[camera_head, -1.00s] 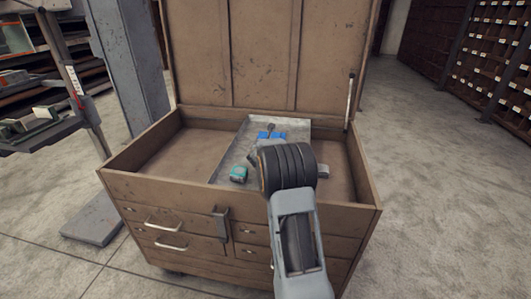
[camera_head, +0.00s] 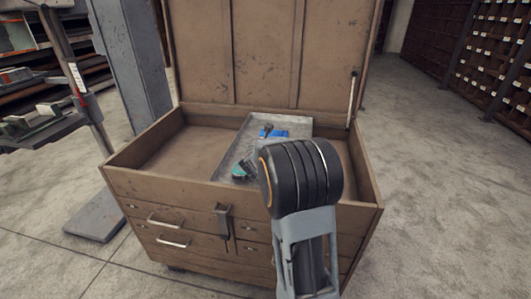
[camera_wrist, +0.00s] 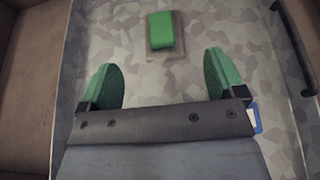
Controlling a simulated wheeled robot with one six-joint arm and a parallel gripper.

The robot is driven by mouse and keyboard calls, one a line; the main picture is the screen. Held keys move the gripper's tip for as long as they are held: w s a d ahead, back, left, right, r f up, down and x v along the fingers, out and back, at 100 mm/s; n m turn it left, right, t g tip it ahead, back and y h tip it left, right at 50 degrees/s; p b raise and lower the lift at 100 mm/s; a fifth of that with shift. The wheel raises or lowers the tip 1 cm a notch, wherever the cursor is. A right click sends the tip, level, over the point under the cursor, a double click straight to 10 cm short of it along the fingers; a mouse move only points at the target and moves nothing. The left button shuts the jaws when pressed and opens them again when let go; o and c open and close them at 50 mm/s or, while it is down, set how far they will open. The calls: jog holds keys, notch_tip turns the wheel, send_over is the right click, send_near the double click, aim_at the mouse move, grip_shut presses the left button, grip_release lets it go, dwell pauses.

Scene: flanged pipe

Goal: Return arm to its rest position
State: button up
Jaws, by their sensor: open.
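My gripper (camera_wrist: 163,85) shows in the wrist view with its two green fingers spread apart and nothing between them. It is above the grey metal tray (camera_wrist: 215,25) in the open chest. A green block-like item (camera_wrist: 161,30) lies on the tray just beyond the fingertips, apart from them. In the head view my arm's dark wrist hides most of my gripper and part of the tray (camera_head: 237,150). A teal item (camera_head: 238,172) and a blue item (camera_head: 273,134) show on the tray.
The brown tool chest (camera_head: 150,185) has its lid raised at the back and a thin lid stay (camera_head: 351,100) at the right. Its left compartment is bare. A grey column (camera_head: 130,70) and a bench (camera_head: 45,125) stand at the left. The floor at the right is clear.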

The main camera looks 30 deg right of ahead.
jog(key=s+a+r+n+y+p, duration=0.3)
jog(key=a+r+n+y+p, duration=0.25)
jog(key=a+r+n, duration=0.5)
jog(key=s+a+r+n+y+p, duration=0.4)
jog(key=a+r+n+p, duration=0.3)
jog(key=n, duration=0.6)
jog(key=s+a+r+n+g+p, duration=0.2)
jog(key=s+n+p, duration=0.3)
jog(key=s+n, duration=0.4)
jog(key=s+a+r+n+g+p, duration=0.3)
jog(key=s+a+n+p, duration=0.1)
jog(key=s+n, duration=0.6)
jog(key=shift+a+r+n+g+p, duration=0.15)
jog(key=shift+r+n+g+p, duration=0.2)
jog(key=shift+n+p, duration=0.55)
